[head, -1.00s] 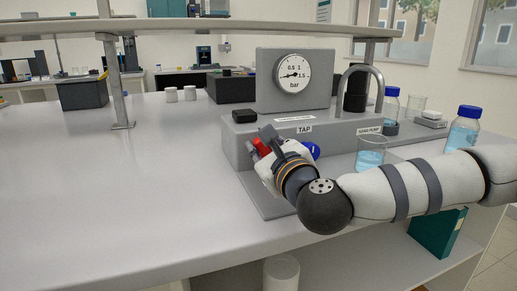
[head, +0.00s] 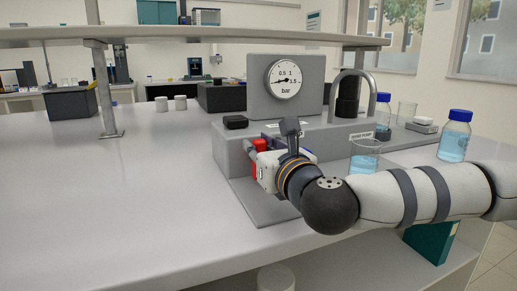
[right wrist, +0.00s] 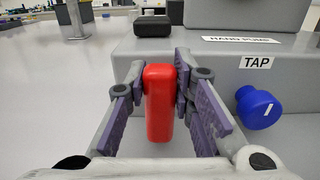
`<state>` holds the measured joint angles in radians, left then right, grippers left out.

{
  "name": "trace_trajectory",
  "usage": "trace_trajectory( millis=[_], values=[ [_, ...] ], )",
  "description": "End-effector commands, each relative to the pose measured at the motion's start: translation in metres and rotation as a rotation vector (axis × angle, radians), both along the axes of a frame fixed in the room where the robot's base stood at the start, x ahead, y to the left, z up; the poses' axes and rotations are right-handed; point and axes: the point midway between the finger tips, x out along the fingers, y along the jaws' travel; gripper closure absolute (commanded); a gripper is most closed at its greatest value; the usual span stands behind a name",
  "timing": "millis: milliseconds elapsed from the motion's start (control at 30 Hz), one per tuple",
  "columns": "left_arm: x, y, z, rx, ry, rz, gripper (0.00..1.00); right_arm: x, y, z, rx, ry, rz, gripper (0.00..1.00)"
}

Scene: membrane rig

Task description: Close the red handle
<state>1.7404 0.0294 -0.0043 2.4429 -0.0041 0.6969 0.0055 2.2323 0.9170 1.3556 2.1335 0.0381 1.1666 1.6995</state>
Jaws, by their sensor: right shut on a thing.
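The red handle (right wrist: 160,103) stands as an upright red block between my right gripper's fingers in the right wrist view. In the head view only a red patch of the handle (head: 260,145) shows beside the gripper. My right gripper (right wrist: 160,78) is shut on the handle, with a grey-purple finger on each side. In the head view the right gripper (head: 264,162) is at the front of the grey rig (head: 232,150). The handle's mount is hidden. My left gripper is in neither view.
A blue knob (right wrist: 258,107) sits right of the handle, below the TAP label (right wrist: 256,63). A pressure gauge (head: 284,80) tops the rig. A beaker (head: 364,157) and a blue-capped bottle (head: 455,136) stand to the right, near my arm. The bench at left is clear.

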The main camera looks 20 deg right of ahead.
Motion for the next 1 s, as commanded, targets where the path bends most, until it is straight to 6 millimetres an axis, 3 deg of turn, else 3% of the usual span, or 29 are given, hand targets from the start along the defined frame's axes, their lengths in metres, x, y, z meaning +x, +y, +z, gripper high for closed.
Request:
trace_trajectory(
  millis=[333, 367, 433, 467, 767, 1000],
  values=[
    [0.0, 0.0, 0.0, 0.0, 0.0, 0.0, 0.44, 0.0, 0.0, 0.0, 0.006, 0.0, 0.0, 1.0],
    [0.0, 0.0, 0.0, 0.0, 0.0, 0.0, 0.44, 0.0, 0.0, 0.0, 0.006, 0.0, 0.0, 0.75],
    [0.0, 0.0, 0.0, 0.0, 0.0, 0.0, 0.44, 0.0, 0.0, 0.0, 0.006, 0.0, 0.0, 0.59],
    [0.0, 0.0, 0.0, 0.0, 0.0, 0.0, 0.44, 0.0, 0.0, 0.0, 0.005, 0.0, 0.0, 0.57],
    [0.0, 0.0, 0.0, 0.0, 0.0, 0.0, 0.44, -0.003, 0.0, 0.0, 0.004, 0.0, 0.0, 0.57],
    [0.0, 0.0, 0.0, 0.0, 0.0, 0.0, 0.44, -0.05, -0.002, 0.0, 0.004, 0.001, 0.002, 0.57]
  ],
)
